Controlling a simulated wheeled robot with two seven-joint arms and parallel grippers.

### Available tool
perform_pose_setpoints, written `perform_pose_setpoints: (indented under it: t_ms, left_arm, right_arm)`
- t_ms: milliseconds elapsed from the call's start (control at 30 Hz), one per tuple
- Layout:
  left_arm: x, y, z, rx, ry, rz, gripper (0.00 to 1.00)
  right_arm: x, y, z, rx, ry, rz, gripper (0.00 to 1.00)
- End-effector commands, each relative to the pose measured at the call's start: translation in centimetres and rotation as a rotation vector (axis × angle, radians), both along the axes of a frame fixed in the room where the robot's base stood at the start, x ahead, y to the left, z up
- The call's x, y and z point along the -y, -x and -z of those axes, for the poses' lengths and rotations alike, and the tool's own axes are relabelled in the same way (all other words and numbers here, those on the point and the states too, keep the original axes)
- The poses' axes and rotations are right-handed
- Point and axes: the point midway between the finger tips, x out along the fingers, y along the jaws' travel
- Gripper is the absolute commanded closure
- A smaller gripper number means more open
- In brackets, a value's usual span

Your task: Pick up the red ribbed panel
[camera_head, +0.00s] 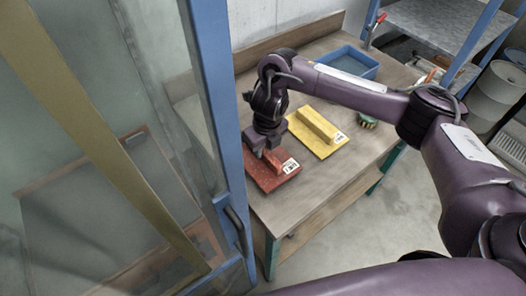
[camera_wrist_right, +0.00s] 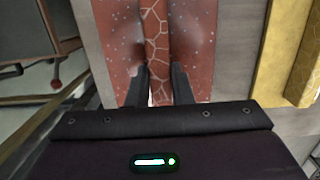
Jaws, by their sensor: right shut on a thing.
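The red ribbed panel (camera_head: 267,180) lies on the wooden table at its left end, with a raised rib and a white label. It fills the upper middle of the right wrist view (camera_wrist_right: 199,70), where pale cracks and specks show on it. My right gripper (camera_head: 266,152) comes down over the panel from above. In the right wrist view its two fingers (camera_wrist_right: 158,88) stand on either side of the rib, shut on it. The panel appears to rest on the tabletop. My left gripper is not in view.
A yellow ribbed panel (camera_head: 329,140) lies just right of the red one. A blue tray (camera_head: 357,62) and a green brush (camera_head: 367,122) sit farther along the table (camera_head: 304,203). A blue-framed glass door (camera_head: 211,90) stands close on the left. Barrels (camera_head: 495,92) stand at right.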

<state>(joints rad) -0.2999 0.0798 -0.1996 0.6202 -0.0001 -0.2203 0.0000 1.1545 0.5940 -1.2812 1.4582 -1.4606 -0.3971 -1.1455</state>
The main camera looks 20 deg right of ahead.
Motion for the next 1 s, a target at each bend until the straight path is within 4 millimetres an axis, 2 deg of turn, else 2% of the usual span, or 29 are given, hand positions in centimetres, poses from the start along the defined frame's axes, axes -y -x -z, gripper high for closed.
perform_pose_setpoints:
  t_ms: [33,200,500,700,1000]
  left_arm:
    - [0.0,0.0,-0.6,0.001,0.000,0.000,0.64]
    - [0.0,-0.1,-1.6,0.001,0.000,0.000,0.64]
    - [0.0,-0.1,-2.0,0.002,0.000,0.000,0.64]
    - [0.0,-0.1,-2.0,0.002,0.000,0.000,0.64]
    - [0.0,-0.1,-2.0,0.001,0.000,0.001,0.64]
  right_arm:
    - [0.0,-0.4,-1.8,0.013,0.000,-0.003,1.00]
    - [0.0,-0.4,-6.3,0.014,0.001,-0.003,1.00]
    - [0.0,-0.2,-12.8,0.009,0.000,-0.003,1.00]
    - [0.0,-0.2,-15.6,0.006,0.000,-0.002,1.00]
    - [0.0,-0.1,-17.1,0.004,-0.002,0.002,1.00]
